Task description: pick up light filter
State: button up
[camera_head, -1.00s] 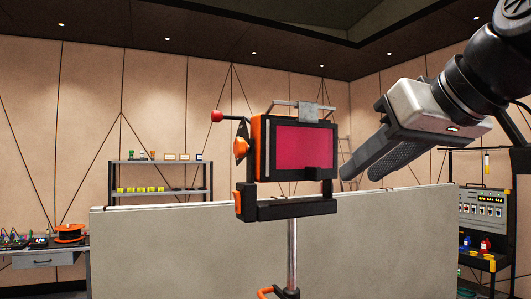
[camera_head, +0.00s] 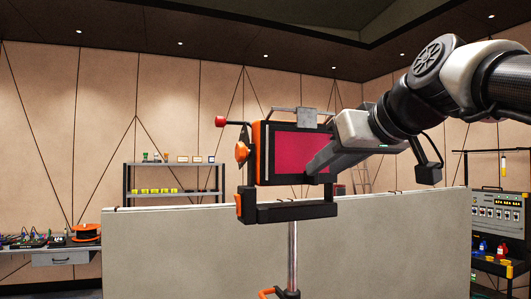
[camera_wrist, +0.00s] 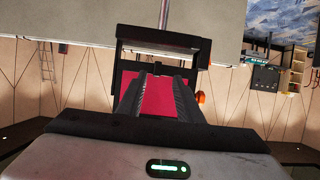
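The light filter appears as a flat red-pink panel (camera_head: 290,150) set in an orange and black holder (camera_head: 260,150) on a thin pole (camera_head: 292,240). It also shows in the wrist view as a red area (camera_wrist: 155,98) behind and between my fingers. My gripper (camera_head: 313,168) comes in from the right, with its fingertips overlapping the lower right part of the panel. In the wrist view, my gripper (camera_wrist: 157,74) has its two dark fingers apart with nothing held between them. I cannot tell whether the fingertips touch the holder.
A metal bracket (camera_head: 308,117) sits on top of the holder, and a red-knobbed lever (camera_head: 221,121) sticks out left. A grey partition (camera_head: 180,250) stands behind the pole. Shelves (camera_head: 165,180), a workbench (camera_head: 60,257) and a control panel (camera_head: 497,213) stand farther back.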

jog(key=x, duration=0.5)
jog(key=shift+w+d+p, duration=0.1)
jog(key=shift+d+p, duration=0.15)
jog(key=shift+p, duration=0.15)
grip_shut()
jog(key=shift+r, duration=0.1)
jog(key=shift+r, duration=0.1)
jog(key=s+d+b, duration=0.1)
jog(key=s+d, duration=0.4)
jog(key=s, duration=1)
jog(key=s+d+r+b, duration=0.1)
jog(key=s+d, duration=0.4)
jog(key=s, duration=1)
jog(key=shift+s+r+b, duration=0.15)
jog(key=shift+s+b, duration=0.1)
jog(key=shift+b, duration=0.55)
